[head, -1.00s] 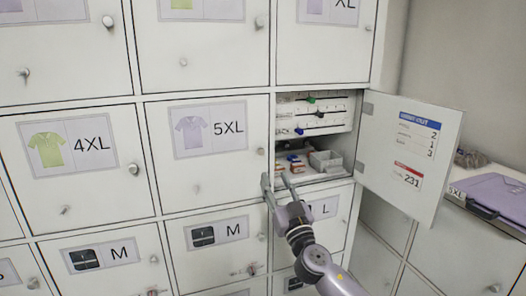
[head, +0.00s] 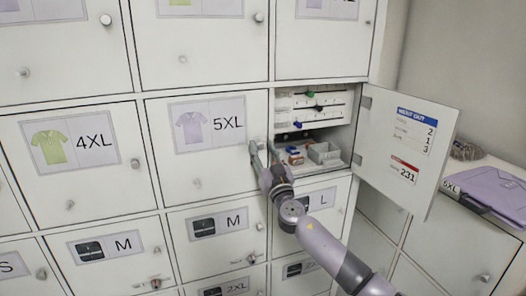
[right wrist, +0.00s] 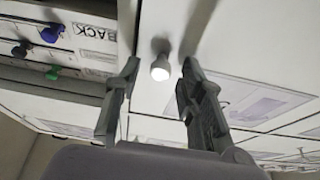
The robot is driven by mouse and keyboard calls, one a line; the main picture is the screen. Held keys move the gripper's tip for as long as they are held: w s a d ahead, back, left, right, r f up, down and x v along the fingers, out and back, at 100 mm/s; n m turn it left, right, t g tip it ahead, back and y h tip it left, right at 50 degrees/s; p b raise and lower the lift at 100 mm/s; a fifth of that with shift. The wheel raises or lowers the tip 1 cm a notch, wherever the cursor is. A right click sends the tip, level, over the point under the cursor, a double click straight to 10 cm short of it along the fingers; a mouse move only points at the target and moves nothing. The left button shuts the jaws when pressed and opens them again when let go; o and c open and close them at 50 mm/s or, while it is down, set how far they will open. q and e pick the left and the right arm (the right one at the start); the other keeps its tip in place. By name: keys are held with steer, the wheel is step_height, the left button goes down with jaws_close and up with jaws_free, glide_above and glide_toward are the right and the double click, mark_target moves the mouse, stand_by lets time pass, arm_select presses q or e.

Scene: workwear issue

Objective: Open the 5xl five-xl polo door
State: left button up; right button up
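The 5XL door (head: 228,170) is shut, with a label showing a purple polo at its top. My right gripper (head: 262,150) is at this door's right edge, fingers pointing up at its knob. In the right wrist view the pale round knob (right wrist: 160,69) sits between the two fingertips of the open right gripper (right wrist: 158,78), with a gap on either side. In the head view the fingers mostly hide the knob. My left gripper is not in view.
Right of the 5XL door is an open compartment (head: 345,156) with small items and trays. Its door (head: 410,150) swings out to the right. A folded purple polo (head: 492,188) lies on a surface at far right. Shut doors, such as the 4XL door (head: 85,185), surround it.

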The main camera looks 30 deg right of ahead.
jaws_close()
stand_by(0.6)
